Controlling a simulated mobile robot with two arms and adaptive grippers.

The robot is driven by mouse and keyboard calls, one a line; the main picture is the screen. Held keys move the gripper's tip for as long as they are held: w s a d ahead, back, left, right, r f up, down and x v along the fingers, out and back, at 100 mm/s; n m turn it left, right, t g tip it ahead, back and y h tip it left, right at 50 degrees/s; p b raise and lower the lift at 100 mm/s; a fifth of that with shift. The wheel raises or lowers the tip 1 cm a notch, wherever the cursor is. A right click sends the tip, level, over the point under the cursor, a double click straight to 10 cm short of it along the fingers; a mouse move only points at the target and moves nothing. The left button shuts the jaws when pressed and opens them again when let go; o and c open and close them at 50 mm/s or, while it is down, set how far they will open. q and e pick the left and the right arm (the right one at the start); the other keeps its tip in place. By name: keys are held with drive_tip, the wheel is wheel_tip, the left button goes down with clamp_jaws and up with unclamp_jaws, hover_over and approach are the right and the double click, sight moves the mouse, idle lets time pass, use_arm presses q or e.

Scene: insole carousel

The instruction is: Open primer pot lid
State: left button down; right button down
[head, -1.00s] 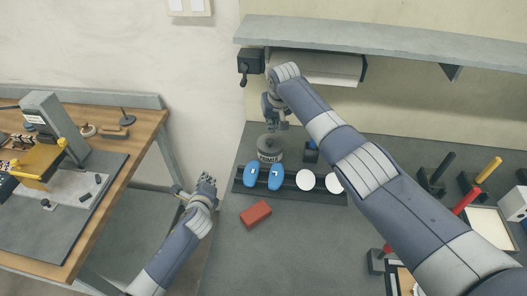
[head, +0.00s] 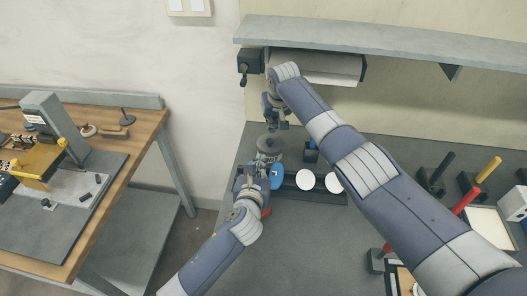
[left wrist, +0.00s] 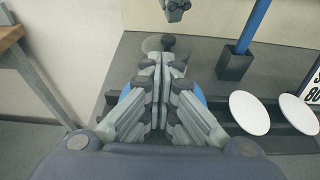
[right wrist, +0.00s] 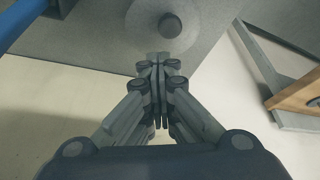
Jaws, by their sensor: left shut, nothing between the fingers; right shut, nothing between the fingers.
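The grey primer pot (head: 270,154) stands on the bench behind the black rack. Its round lid with a dark knob is on top and shows in the left wrist view (left wrist: 150,44) and the right wrist view (right wrist: 196,25). My left gripper (head: 256,164) is shut and empty just in front of the pot, its tips (left wrist: 161,62) pointing at it. It hides part of the rack. My right gripper (head: 275,124) is shut and empty above the pot. Its tips (right wrist: 158,60) appear close to the lid's edge. I cannot tell whether either gripper touches the pot.
The black rack (head: 300,194) holds blue insoles (head: 277,174) and white discs (head: 305,180). A red block (head: 266,212) is mostly hidden by my left arm. Tool holders stand at right, a shelf hangs above. The bench's front middle is clear.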

sight(264, 151)
use_arm(q)
drive_tip(key=x, duration=0.8)
drive_tip(key=shift+w, duration=0.15)
use_arm(e)
drive_tip(key=shift+w+f, duration=0.1)
idle(1.2)
drive_tip(key=c, duration=1.4)
unclamp_jaws()
drive_tip(key=shift+r, duration=0.2)
